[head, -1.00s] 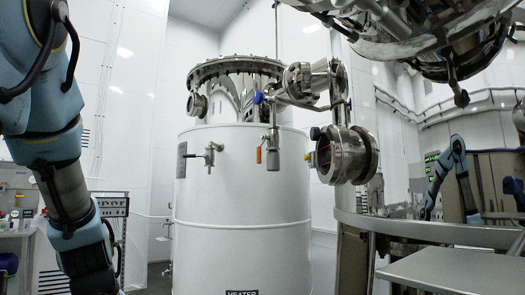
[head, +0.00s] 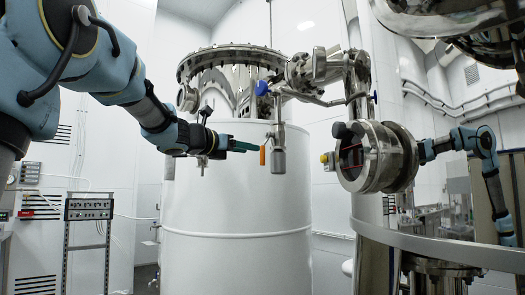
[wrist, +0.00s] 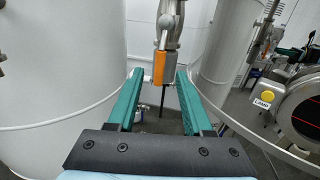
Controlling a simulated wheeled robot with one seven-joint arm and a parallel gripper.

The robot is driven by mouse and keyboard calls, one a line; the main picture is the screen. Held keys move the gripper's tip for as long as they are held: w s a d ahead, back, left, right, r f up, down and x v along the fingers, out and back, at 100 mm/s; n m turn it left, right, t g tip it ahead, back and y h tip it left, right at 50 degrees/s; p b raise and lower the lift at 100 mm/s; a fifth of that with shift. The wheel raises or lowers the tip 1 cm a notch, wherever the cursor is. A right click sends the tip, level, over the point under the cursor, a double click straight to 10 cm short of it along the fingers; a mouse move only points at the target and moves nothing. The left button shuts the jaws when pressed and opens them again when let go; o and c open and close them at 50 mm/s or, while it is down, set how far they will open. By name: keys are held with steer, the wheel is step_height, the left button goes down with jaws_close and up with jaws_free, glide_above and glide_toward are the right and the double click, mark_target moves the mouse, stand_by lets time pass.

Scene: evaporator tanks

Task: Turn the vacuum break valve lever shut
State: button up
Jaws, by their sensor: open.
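The valve lever with an orange grip (head: 262,155) hangs straight down beside a steel valve body (head: 278,150) in front of the white tank. In the wrist view the orange grip (wrist: 159,68) shows near the top centre, upright, below the steel fitting. My gripper (head: 248,146) is open and empty, with green fingers reaching from the left to just short of the lever in the head view. In the wrist view my gripper (wrist: 160,74) has one fingertip on either side of the orange grip. I see no contact with the grip.
A steel pipe with a blue-handled valve (head: 262,88) runs above the lever. The white tank (head: 237,215) stands close behind. A round sight-glass flange (head: 375,157) lies to the right, with a yellow LAMP button (wrist: 267,96). A rack (head: 89,208) stands at left.

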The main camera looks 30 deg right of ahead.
mark_target(261, 152)
steer(key=p+x, duration=0.2)
steer(key=x, duration=0.5)
steer(key=shift+w+d, duration=0.1)
steer(key=shift+d, duration=0.25)
jaws_close()
stand_by(1.1)
